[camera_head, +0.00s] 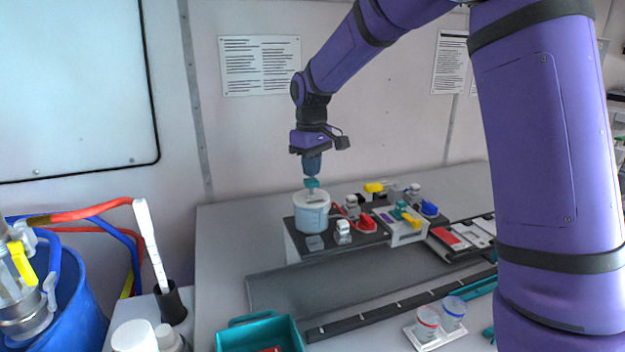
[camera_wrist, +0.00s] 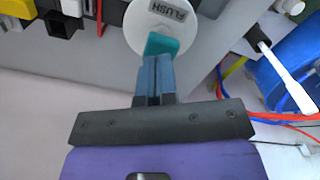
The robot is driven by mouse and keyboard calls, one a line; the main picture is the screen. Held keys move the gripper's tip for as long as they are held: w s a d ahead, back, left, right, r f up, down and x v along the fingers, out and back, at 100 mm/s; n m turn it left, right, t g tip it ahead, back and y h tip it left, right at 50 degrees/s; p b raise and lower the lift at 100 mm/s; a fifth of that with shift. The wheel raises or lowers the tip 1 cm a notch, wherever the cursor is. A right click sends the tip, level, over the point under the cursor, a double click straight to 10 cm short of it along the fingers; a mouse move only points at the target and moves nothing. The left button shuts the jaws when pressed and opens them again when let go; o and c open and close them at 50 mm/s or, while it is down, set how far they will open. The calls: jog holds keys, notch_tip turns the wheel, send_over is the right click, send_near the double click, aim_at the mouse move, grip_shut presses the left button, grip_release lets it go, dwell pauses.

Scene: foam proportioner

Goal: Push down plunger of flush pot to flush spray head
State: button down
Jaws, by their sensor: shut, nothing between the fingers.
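The flush pot (camera_head: 312,216) is a pale, translucent cylinder standing upright on a dark raised stand at the back of the bench. Its white lid shows in the wrist view (camera_wrist: 186,38) with the word FLUSH on it. A teal plunger (camera_head: 312,183) sticks up from the lid, and its teal head also shows in the wrist view (camera_wrist: 160,44). My gripper (camera_head: 312,172) points down right above the plunger. In the wrist view its blue fingers (camera_wrist: 155,62) are together, with their tips at the teal head. I cannot tell whether they touch it. I cannot make out the spray head.
White, red, blue and yellow fittings crowd the stand right of the pot. A teal bin (camera_head: 262,333) and a tray with two cups (camera_head: 437,326) stand in front. A blue drum (camera_head: 62,310) with hoses is at the left. The grey mat (camera_head: 300,288) is clear.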

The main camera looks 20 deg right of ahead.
aim_at(311, 179)
jog(key=shift+f, duration=1.55)
jog(key=shift+r, duration=4.05)
